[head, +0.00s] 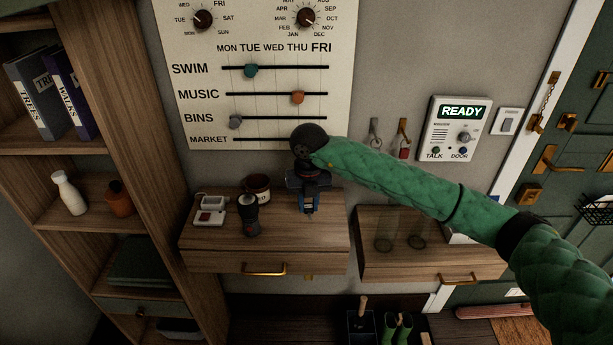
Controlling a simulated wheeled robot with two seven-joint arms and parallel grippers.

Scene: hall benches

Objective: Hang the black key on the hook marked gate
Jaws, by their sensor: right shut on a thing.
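My right gripper (309,207) points down over the left wooden drawer shelf, below the wall chart. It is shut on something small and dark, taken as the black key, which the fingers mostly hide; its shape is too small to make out. Two wall hooks show right of my gripper, above my green right arm: a silver-grey hook (375,130) and a brass hook (403,130) with a red tag on it. I cannot read any gate marking; my arm covers the wall just below and left of the hooks. My left gripper is not in view.
Glass jars stand on the right shelf (470,266). An intercom (455,128) is right of the hooks. A bookcase (100,187) stands left.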

